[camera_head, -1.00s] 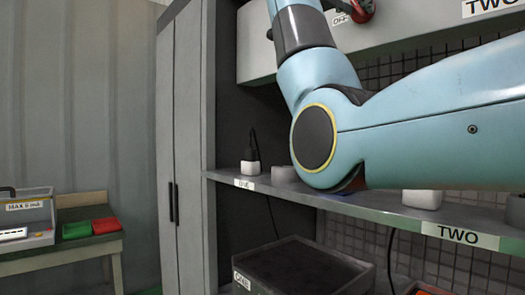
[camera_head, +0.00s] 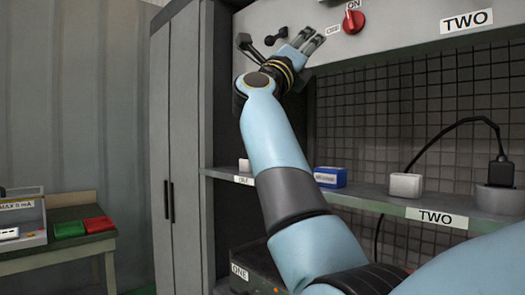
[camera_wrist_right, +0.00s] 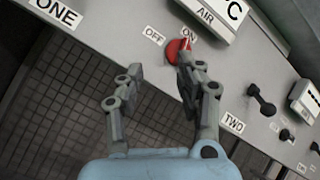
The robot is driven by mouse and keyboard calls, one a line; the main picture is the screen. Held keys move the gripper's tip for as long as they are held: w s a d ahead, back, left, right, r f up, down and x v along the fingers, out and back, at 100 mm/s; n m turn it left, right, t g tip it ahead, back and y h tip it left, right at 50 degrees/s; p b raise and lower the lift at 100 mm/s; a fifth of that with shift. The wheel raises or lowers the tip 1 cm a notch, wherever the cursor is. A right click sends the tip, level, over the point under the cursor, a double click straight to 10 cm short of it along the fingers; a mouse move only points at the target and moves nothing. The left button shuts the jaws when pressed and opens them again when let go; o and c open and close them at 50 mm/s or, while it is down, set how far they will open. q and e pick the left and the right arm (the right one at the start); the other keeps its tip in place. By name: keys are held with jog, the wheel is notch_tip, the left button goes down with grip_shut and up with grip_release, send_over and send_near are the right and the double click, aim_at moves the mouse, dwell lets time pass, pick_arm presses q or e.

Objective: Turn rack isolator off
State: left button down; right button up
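The red rotary knob (camera_head: 351,21) is on the grey panel at the top of the head view, with an ON label above it and an OFF label to its left. In the right wrist view the red knob (camera_wrist_right: 175,49) shows between its OFF label (camera_wrist_right: 153,36) and ON label (camera_wrist_right: 189,35); its grip seems turned towards ON. My right gripper (camera_head: 308,40) is raised left of the knob. In the wrist view the right gripper (camera_wrist_right: 160,70) is open and empty, its right fingertip close to the knob; contact cannot be told. My left gripper is out of view.
Black levers (camera_head: 274,36) stick out near the right gripper. The shelf (camera_head: 390,203) below holds a blue box (camera_head: 330,177), a white block (camera_head: 405,186) and a black plug (camera_head: 501,171). Tall lockers (camera_head: 180,150) stand to the left. A side table (camera_head: 75,239) carries red and green pieces.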

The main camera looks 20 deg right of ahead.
jog(key=w+a+f+n+t+y, duration=0.2)
jog(key=f+n+t+y, duration=0.1)
jog(key=f+n+y, duration=0.3)
jog(key=w+a+f+n+t+y, duration=0.2)
jog(key=a+f+n+t+y, duration=0.1)
jog(key=f+n, duration=0.7)
jog(key=w+a+f+n+t+y+b, duration=0.1)
jog(key=w+a+f+n+t+y, duration=0.1)
jog(key=f+n+t+y, duration=0.3)
notch_tip(320, 180, down, 3)
jog(key=n+y, duration=0.3)
jog(key=shift+a+y, duration=0.15)
jog(key=shift+y, duration=0.15)
jog(key=shift+o, duration=0.3)
jog(key=shift+f, duration=0.1)
